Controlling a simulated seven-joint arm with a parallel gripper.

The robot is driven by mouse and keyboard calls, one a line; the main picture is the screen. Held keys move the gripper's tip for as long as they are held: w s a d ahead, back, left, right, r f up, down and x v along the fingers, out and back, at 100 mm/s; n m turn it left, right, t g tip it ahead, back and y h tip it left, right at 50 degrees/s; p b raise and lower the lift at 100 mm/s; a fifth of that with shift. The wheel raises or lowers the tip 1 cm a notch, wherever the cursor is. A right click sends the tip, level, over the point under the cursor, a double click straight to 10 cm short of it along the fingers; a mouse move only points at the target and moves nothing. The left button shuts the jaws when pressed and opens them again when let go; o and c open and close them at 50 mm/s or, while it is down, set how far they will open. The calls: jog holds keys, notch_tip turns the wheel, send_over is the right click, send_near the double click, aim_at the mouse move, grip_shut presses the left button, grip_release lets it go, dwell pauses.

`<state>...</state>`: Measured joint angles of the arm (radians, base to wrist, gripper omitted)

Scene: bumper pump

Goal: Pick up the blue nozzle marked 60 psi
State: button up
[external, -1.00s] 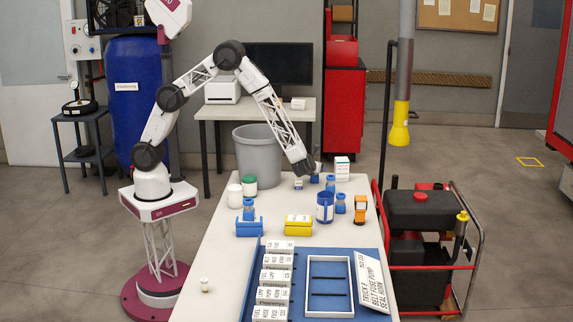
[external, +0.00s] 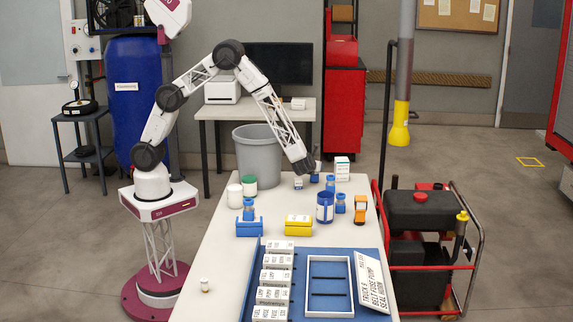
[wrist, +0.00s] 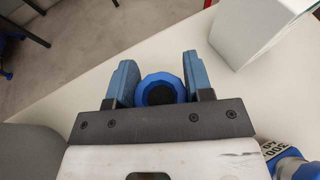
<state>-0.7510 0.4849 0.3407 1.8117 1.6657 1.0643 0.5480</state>
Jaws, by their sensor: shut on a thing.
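My gripper (wrist: 163,90) is shut on a blue nozzle (wrist: 160,88), seen end-on as a ribbed blue ring with a dark centre between the two blue fingers. Its pressure marking is hidden. In the external view my gripper (external: 315,165) is at the far end of the white table, with the held nozzle (external: 314,178) just below it. I cannot tell whether the nozzle touches the table. Another blue nozzle (external: 330,183) stands just to its right. A blue nozzle with a white label (wrist: 293,160) shows at the lower right in the wrist view; its label is only partly visible.
A white box (external: 342,168) stands right of my gripper and also shows in the wrist view (wrist: 257,28). Nearer are a blue cup (external: 325,208), an orange device (external: 360,209), blue (external: 249,229) and yellow (external: 298,225) holders, and white (external: 234,196) and green-lidded (external: 249,187) jars.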

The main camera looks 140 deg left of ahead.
jog(key=shift+r, duration=4.75)
